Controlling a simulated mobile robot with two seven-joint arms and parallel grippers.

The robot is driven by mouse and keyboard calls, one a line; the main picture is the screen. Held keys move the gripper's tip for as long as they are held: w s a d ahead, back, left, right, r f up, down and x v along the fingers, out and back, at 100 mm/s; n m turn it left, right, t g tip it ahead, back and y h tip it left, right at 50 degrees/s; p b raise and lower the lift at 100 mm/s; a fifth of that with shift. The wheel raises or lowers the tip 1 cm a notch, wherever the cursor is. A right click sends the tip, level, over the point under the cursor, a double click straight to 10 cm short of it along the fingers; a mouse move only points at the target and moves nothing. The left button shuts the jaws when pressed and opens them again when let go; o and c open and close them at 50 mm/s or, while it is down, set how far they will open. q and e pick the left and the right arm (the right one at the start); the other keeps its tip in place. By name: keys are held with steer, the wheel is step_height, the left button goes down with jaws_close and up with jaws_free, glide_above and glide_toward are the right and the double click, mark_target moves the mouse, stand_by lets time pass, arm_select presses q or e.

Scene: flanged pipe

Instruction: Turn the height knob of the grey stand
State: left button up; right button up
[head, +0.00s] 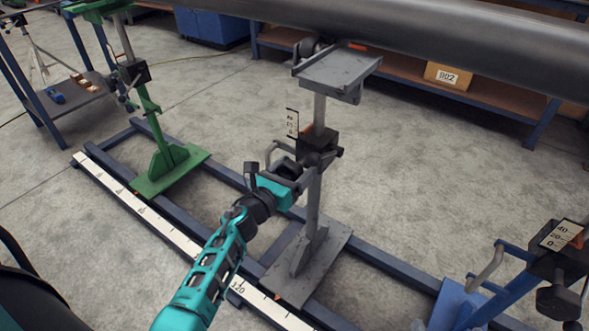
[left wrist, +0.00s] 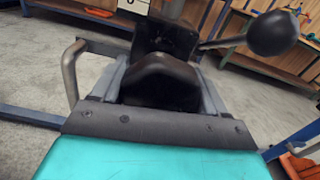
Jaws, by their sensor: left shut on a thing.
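The grey stand (head: 316,195) stands in the middle of the head view, with a flat top under the big grey pipe (head: 430,42). A black block with a small scale (head: 292,123) sits on its column. My left gripper (head: 288,172) reaches this block from the lower left. In the left wrist view, its fingers lie on both sides of the black height knob (left wrist: 160,82) and are shut on it. The fingers partly hide the knob. A bent grey handle (left wrist: 72,75) and a lever with a black ball (left wrist: 273,33) flank the gripper. My right gripper is not in view.
A green stand (head: 170,165) is at the left and a blue stand (head: 462,300) at the lower right. Floor rails (head: 385,265) and a white ruler strip (head: 150,215) run below. A shelf with a box (head: 447,77) is behind. Open floor lies right of the grey stand.

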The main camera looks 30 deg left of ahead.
arm_select(q)
steer(key=n+p, duration=0.1)
steer(key=n, duration=0.5)
steer(key=n+p, duration=0.1)
steer(key=n, duration=0.3)
steer(key=shift+n, duration=0.4)
steer(key=n+p, duration=0.1)
steer(key=n, duration=0.2)
steer(key=shift+n, duration=0.3)
steer(key=shift+n+p, duration=0.5)
steer(key=shift+n, duration=1.4)
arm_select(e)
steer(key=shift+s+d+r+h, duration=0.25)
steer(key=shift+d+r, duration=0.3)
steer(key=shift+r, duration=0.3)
arm_select(q)
steer(key=o, duration=1)
steer(key=shift+o, duration=0.2)
